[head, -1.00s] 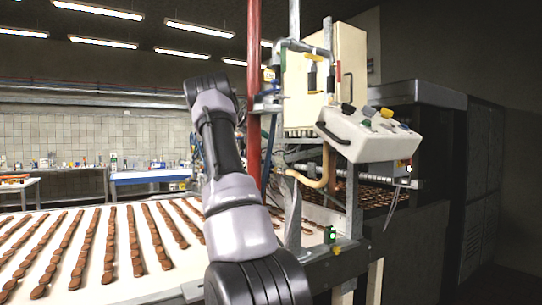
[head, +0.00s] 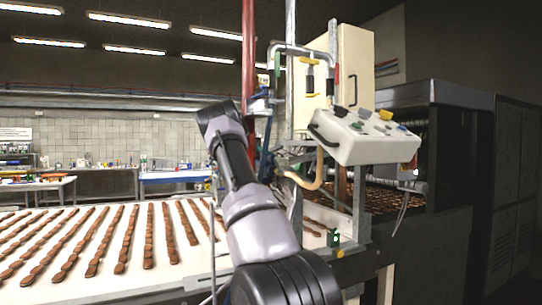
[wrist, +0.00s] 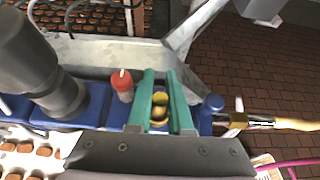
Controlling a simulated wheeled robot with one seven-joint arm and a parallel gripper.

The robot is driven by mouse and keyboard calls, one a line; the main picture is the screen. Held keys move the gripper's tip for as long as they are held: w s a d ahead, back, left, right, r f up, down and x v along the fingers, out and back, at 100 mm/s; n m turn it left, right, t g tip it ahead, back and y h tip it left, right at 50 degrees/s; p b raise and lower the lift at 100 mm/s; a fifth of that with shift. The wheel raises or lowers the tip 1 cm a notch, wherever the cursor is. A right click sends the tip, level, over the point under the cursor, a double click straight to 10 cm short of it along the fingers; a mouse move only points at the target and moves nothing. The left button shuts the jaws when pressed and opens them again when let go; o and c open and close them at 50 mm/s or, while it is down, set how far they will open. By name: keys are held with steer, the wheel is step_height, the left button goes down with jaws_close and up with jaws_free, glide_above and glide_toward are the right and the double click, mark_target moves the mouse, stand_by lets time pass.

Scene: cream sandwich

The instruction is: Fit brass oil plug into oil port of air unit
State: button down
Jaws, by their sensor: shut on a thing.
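In the wrist view my gripper (wrist: 164,112) has its two green fingers closed about the brass oil plug (wrist: 160,98), whose round yellow top shows between them. A darker gold round part shows just below it between the fingers; I cannot tell whether it is the plug's body or the oil port. The blue air unit (wrist: 90,105) lies directly beneath the fingers. The oil port is not clearly visible, and I cannot tell whether the plug touches it. In the head view my arm hides the gripper.
A red-capped fitting (wrist: 122,82) stands close left of the fingers, with a dark cylinder (wrist: 58,92) farther left. A brass fitting and hose (wrist: 262,121) are at right. The conveyor (head: 190,270) carries rows of chocolate biscuits. A white control box (head: 365,137) overhangs the machine.

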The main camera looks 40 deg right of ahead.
steer(key=c, duration=1.1)
jaws_free()
